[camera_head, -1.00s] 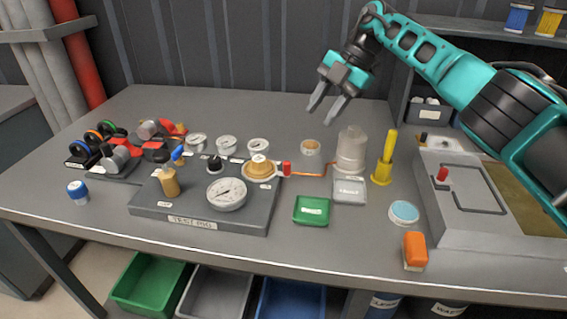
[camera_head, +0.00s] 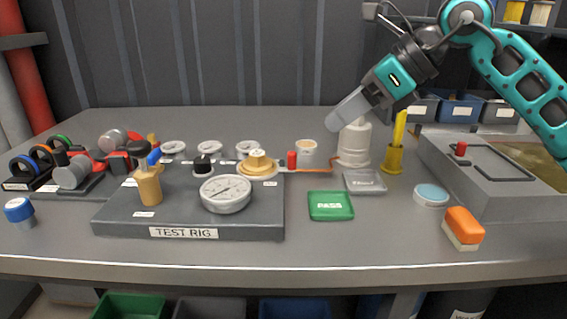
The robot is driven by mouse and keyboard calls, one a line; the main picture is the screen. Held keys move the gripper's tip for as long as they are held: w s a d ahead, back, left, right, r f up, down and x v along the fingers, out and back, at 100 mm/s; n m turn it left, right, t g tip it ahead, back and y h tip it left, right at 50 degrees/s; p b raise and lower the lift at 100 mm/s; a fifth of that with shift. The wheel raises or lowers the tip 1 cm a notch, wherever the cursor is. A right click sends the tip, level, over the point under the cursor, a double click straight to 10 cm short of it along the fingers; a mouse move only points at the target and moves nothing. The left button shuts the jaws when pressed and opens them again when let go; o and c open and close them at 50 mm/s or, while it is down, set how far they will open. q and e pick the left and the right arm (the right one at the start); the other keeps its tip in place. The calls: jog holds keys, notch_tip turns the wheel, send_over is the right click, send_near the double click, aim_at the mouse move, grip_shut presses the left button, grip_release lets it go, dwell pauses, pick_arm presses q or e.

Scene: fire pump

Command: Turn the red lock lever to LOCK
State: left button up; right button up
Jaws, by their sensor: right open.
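A small upright red part (camera_head: 292,160) stands at the right end of the test rig (camera_head: 190,232), beside a round brass fitting (camera_head: 258,163). Another small red knob (camera_head: 461,148) sits on the grey box at the right. No LOCK marking is readable, so I cannot tell which is the lock lever. My right gripper (camera_head: 340,117) is open and empty, seen side-on with its fingers overlapping. It points down and left, in the air above the white bottle (camera_head: 355,142), apart from both red parts. My left gripper is not in view.
A pressure gauge (camera_head: 226,194) and a brass pump-like part (camera_head: 148,184) stand on the rig. A green PASS tray (camera_head: 331,206), a yellow post (camera_head: 395,157), a blue-topped disc (camera_head: 431,195) and an orange block (camera_head: 463,227) stand to the right. The front table strip is clear.

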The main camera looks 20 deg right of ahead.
aim_at(292, 153)
jog(key=b+x, duration=0.2)
jog(key=x, duration=1)
jog(key=shift+w+a+f, duration=0.1)
jog(key=shift+a+f, duration=0.1)
jog(key=shift+f, duration=0.05)
jog(key=shift+c, duration=0.4)
grip_shut()
